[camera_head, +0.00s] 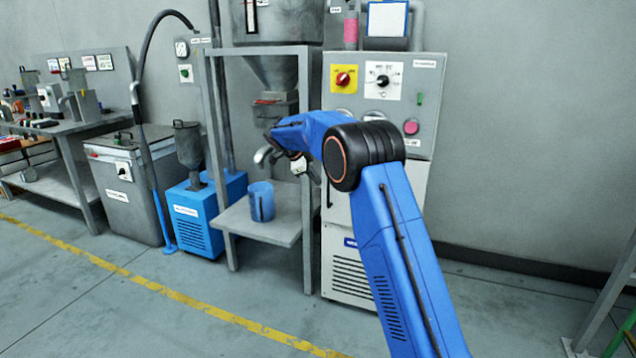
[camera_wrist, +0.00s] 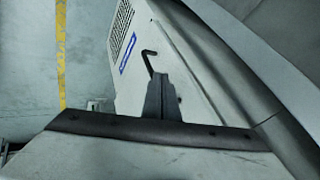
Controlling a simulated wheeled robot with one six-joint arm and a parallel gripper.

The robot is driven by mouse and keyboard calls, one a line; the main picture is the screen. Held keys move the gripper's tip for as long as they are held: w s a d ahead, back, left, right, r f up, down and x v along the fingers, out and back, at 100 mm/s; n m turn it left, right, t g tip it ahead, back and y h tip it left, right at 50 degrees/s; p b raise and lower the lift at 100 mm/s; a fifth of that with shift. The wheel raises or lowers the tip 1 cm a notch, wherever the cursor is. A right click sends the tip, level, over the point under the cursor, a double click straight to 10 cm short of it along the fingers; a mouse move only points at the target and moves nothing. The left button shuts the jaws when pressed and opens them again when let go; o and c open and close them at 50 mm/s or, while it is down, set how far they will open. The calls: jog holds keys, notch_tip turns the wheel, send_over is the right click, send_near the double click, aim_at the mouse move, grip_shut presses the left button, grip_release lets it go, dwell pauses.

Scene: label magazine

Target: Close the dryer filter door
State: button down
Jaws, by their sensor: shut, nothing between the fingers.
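The dryer (camera_head: 424,128) is a tall grey cabinet at centre right in the head view, with a paler lower front. A dark upright handle (camera_head: 330,192) shows at the left of that front; a bent black handle (camera_wrist: 149,56) shows beside a pale panel (camera_wrist: 180,55) in the wrist view. I take this panel to be the filter door, but cannot tell how far it is open. My arm covers much of it in the head view. My gripper (camera_head: 306,170) is shut and empty, close to the front. Its dark grey fingers show below the handle in the wrist view (camera_wrist: 160,88); contact is unclear.
A steel stand (camera_head: 307,215) with a shelf and a blue cup (camera_head: 262,203) stands left of the dryer. A blue unit (camera_head: 205,222), a grey bin (camera_head: 122,190) and a workbench (camera_head: 75,127) are farther left. Open floor lies in front, with a yellow line (camera_head: 215,313).

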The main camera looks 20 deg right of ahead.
jog(key=w+a+v, duration=0.1)
jog(key=v, duration=0.6)
jog(key=s+d+r+n+y, duration=0.1)
jog(key=s+d+r+n, duration=0.2)
jog(key=s, duration=0.8)
jog(key=s+d+r+n+y, duration=0.1)
jog(key=s+d+r+n, duration=0.2)
jog(key=s, duration=0.8)
jog(key=s+d+r+n+y, duration=0.1)
jog(key=s+r+n+y, duration=0.3)
jog(key=s, duration=0.7)
jog(key=s+f+n, duration=0.4)
jog(key=s+f, duration=0.1)
jog(key=s, duration=0.6)
jog(key=s+f+n+t, duration=0.1)
jog(key=s+f+n, duration=0.3)
jog(key=s, duration=0.7)
jog(key=s+f+n, duration=0.3)
jog(key=s+f, duration=0.3)
jog(key=s, duration=0.6)
jog(key=shift+a+f+n+t+y, duration=0.25)
jog(key=shift+a+n+t+y, duration=0.05)
jog(key=shift+a+n+y, duration=0.15)
jog(key=shift+r, duration=0.1)
